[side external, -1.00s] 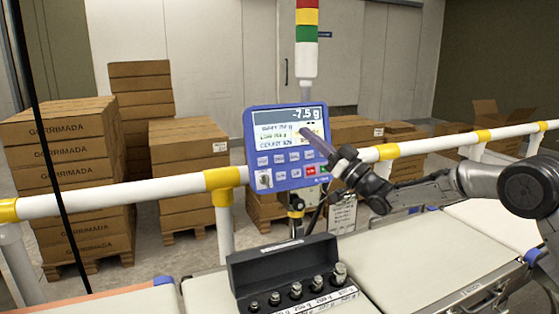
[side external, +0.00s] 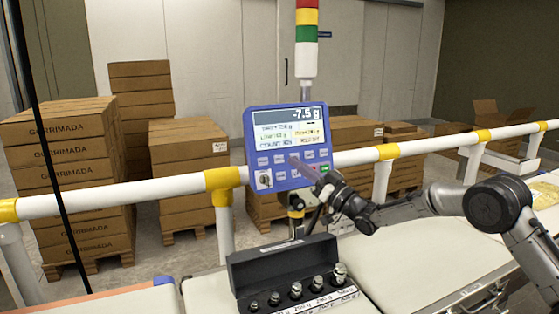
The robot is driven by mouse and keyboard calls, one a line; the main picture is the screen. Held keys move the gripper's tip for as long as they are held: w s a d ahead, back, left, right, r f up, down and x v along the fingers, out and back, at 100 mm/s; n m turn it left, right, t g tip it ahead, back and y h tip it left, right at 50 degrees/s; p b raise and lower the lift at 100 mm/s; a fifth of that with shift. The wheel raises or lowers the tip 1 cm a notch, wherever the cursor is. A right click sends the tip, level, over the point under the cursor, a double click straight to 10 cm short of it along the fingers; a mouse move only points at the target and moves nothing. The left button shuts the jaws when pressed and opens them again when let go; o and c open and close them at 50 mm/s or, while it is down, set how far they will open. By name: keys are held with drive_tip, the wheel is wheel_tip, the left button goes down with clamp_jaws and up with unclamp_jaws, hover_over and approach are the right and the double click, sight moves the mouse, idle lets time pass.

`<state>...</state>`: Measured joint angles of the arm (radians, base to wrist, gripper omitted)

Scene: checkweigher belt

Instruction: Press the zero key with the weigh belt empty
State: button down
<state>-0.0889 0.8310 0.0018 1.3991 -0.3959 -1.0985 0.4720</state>
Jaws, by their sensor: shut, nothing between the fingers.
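The blue weighing terminal (side external: 251,150) is mounted at the guard rail, with a screen above rows of small keys. The key labels are too small to read, so I cannot tell which is the zero key. My gripper (side external: 298,163) is shut and empty, with its fingertips over the keypad's middle, hiding some keys. I cannot tell whether they touch a key. The pale belt (side external: 415,262) right of the weight case shows no product on its visible part; my arm hides some of it.
An open black case (side external: 262,262) of several metal weights stands in front of the terminal. A white and yellow rail (side external: 130,193) runs behind the belts. A yellowish item (side external: 546,194) lies on the far right belt. Stacked cartons (side external: 70,150) stand behind the rail.

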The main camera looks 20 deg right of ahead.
approach(276, 156)
drive_tip(key=shift+s+a+r+x, duration=0.1)
drive_tip(key=shift+r+x, duration=0.05)
drive_tip(key=shift+x, duration=0.7)
drive_tip(key=shift+s+a+r+x, duration=0.1)
drive_tip(key=shift+r+x, duration=0.05)
drive_tip(key=shift+x, duration=0.7)
drive_tip(key=shift+s+a+r+x, duration=0.1)
drive_tip(key=shift+s+x, duration=0.05)
drive_tip(key=shift+x, duration=0.7)
drive_tip(key=shift+w, duration=0.1)
drive_tip(key=shift+w+f, duration=0.1)
drive_tip(key=shift+w, duration=0.2)
drive_tip(key=shift+w+f, duration=0.1)
drive_tip(key=shift+w, duration=0.3)
idle(0.5)
drive_tip(key=shift+s, duration=0.8)
drive_tip(key=shift+r, duration=0.25)
drive_tip(key=shift+s+r, duration=0.2)
drive_tip(key=shift+s, duration=0.6)
drive_tip(key=shift+s+r, duration=0.2)
drive_tip(key=shift+s, duration=0.6)
drive_tip(key=shift+s+r, duration=0.25)
drive_tip(key=shift+s, duration=0.55)
